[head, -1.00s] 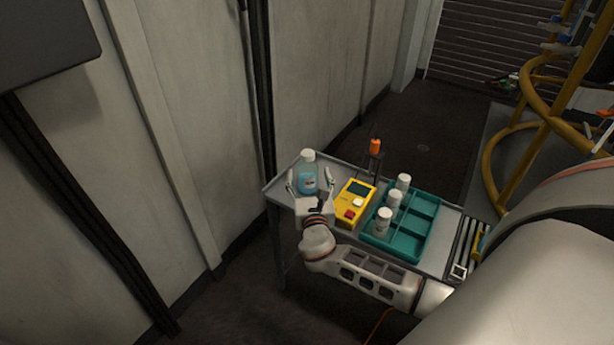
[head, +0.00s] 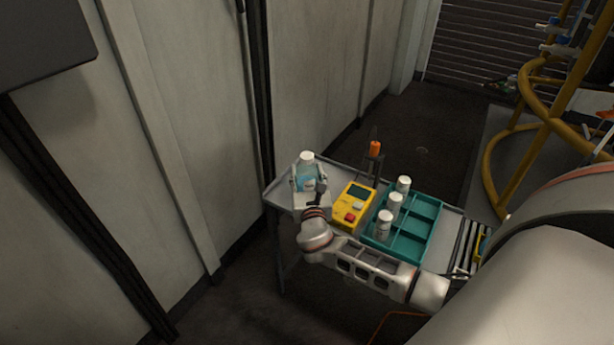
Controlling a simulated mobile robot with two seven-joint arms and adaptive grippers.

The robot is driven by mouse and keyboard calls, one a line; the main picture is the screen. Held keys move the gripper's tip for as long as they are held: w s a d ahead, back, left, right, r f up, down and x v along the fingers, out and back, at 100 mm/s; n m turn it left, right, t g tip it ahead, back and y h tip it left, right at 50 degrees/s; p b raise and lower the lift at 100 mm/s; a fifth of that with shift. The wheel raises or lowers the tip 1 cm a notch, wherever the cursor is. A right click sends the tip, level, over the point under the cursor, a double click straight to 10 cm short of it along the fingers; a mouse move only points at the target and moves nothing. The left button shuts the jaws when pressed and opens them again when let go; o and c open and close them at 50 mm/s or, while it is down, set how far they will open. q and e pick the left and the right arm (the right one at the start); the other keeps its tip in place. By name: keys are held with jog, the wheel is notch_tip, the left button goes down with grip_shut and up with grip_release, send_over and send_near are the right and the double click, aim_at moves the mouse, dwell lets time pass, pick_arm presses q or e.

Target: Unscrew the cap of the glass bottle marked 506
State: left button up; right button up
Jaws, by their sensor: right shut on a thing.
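A clear bottle of blue liquid (head: 306,174) with a white cap (head: 307,158) stands upright near the far left corner of the table. My right gripper (head: 309,184) is shut on its body, one finger on each side, below the cap. The bottle's label is partly covered and too small to read. Several white-capped containers (head: 385,222) stand along the left side of a teal tray (head: 428,240); their marks cannot be read, so I cannot tell which carries 506. My left gripper is not in view.
A yellow device (head: 352,206) with a dark screen and a red button sits between bottle and tray. An orange-topped item (head: 375,149) stands at the table's back edge. The wall is close on the left. Yellow railings (head: 535,120) stand at right.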

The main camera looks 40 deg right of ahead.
notch_tip(320, 180, up, 13)
jog(key=p, duration=0.4)
pick_arm(q)
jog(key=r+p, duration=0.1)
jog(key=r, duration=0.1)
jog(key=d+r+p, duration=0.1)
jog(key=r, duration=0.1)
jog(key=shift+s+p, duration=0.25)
jog(key=shift+p, duration=0.05)
pick_arm(e)
notch_tip(320, 180, up, 7)
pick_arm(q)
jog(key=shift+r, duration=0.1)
pick_arm(e)
jog(key=o, duration=0.3)
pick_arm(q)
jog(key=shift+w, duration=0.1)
pick_arm(e)
jog(key=shift+r, duration=0.1)
jog(key=c, duration=0.4)
